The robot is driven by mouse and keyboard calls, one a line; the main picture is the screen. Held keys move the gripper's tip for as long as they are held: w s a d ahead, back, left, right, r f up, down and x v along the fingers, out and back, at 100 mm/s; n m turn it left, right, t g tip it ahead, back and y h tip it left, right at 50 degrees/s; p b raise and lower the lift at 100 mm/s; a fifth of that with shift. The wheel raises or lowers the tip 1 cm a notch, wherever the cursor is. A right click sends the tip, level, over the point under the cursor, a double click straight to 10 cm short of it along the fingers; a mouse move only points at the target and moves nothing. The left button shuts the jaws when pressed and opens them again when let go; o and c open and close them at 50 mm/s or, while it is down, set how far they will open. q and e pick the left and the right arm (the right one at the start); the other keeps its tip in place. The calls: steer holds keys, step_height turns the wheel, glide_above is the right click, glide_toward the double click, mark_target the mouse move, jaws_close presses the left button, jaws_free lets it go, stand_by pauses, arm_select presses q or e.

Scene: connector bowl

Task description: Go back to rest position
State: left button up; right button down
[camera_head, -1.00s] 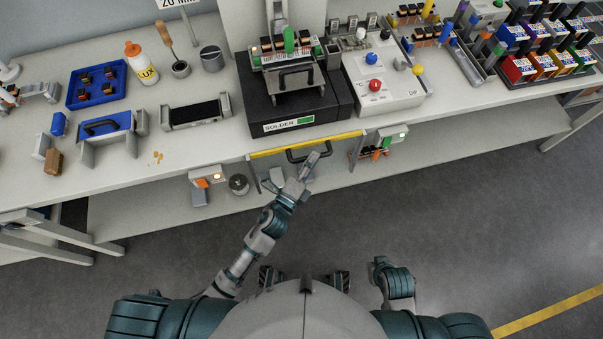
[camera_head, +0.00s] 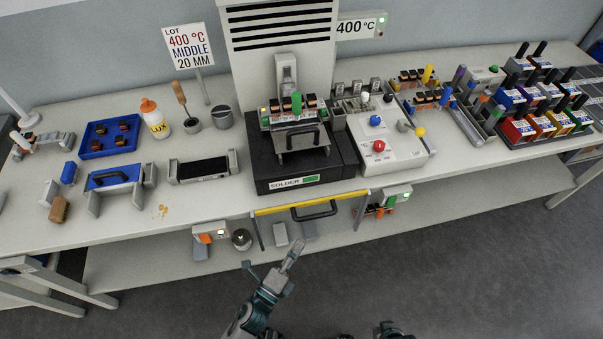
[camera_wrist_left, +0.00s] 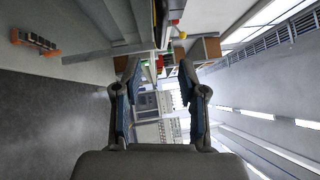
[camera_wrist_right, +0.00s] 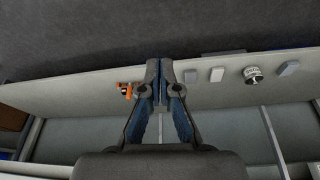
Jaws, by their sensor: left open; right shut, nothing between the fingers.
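My left gripper (camera_head: 272,267) is in front of the bench's front edge in the head view, below the yellow-topped drawer front. It also shows in the left wrist view (camera_wrist_left: 158,75), with its two fingers apart and nothing between them. My right gripper (camera_wrist_right: 160,65) shows in the right wrist view with its fingertips together and nothing between them, facing the lower shelf. In the head view only a dark part of my right arm shows at the bottom edge; the right fingers cannot be made out there.
A drawer front with a yellow bar (camera_head: 310,201) faces me. The lower shelf (camera_head: 150,262) holds small items. Grey floor lies open at right.

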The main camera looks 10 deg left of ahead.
arm_select(q)
steer(key=s+a+f+n+g+y+p, duration=0.1)
steer(key=a+f+n+g+y+p, duration=0.2)
steer(key=f, duration=0.4)
steer(key=s+a+f+n+g+y, duration=0.1)
steer(key=a+f+n+y, duration=0.1)
steer(key=a+f+n, duration=0.3)
steer(key=a+f+n+g+y+p, duration=0.2)
steer(key=f+n, duration=0.2)
steer(key=f, duration=0.4)
steer(key=s+a+f+n+g+p, duration=0.1)
steer(key=s+a+f+n+g, duration=0.2)
steer(key=s+f, duration=0.4)
steer(key=s+a+f+n+g+y+p, duration=0.1)
steer(key=s+f+n+g, duration=0.5)
steer(key=s, duration=0.7)
step_height(320, 180, down, 2)
steer(key=a+n+p, duration=0.1)
steer(key=a, duration=0.1)
steer(key=shift+s+a+f+n+g+y, duration=0.2)
steer(key=shift+s+a+n+g+y, duration=0.1)
steer(key=shift+a+n, duration=0.1)
arm_select(e)
steer(key=s+f, duration=0.2)
steer(key=f, duration=0.8)
steer(key=s+f+g, duration=0.1)
steer(key=s+f, duration=0.2)
steer(key=f, duration=0.7)
steer(key=shift+d+g, duration=0.3)
steer(key=shift+d, duration=0.05)
